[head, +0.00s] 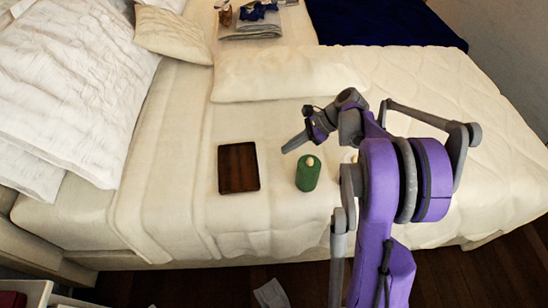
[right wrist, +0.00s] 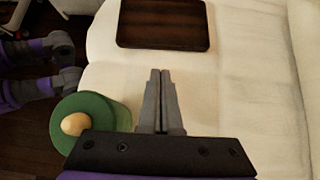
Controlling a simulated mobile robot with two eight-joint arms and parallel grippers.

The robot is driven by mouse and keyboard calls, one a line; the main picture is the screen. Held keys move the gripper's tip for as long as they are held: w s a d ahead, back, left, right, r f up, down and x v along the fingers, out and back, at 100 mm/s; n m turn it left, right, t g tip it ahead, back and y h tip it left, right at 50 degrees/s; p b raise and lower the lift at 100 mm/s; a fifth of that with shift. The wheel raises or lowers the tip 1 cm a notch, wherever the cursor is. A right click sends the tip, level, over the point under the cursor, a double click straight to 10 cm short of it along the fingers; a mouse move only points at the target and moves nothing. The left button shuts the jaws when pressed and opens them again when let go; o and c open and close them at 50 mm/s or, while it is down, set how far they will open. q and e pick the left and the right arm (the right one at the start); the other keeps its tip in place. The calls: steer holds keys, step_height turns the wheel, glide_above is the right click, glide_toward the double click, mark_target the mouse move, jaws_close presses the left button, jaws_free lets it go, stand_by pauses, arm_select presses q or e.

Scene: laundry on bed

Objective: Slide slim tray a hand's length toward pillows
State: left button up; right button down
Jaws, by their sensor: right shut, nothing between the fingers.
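The slim tray (head: 239,168) is a flat, dark brown wooden rectangle lying on the cream bed cover. White pillows (head: 75,85) lie to its left in the head view. My right gripper (head: 287,150) is shut and empty, a short way to the right of the tray and apart from it. In the right wrist view the closed fingers (right wrist: 161,78) point at the tray (right wrist: 163,24), with a small gap of bed cover between. My left gripper is not in view.
A long cream pillow (head: 285,75) lies behind. The cover between tray and white pillows is clear.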

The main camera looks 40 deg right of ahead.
mark_target(268, 167)
steer(key=b+x, duration=0.1)
steer(key=x, duration=0.8)
steer(key=shift+a+f+b, duration=0.2)
steer(key=shift+b, duration=0.1)
steer(key=w+a, duration=0.3)
steer(key=a, duration=0.3)
steer(key=w+a, duration=0.3)
steer(key=a, duration=0.2)
steer(key=w+a+b, duration=0.1)
steer(key=w+a, duration=0.3)
steer(key=a, duration=0.2)
steer(key=shift+w+a, duration=0.1)
steer(key=shift+a, duration=0.2)
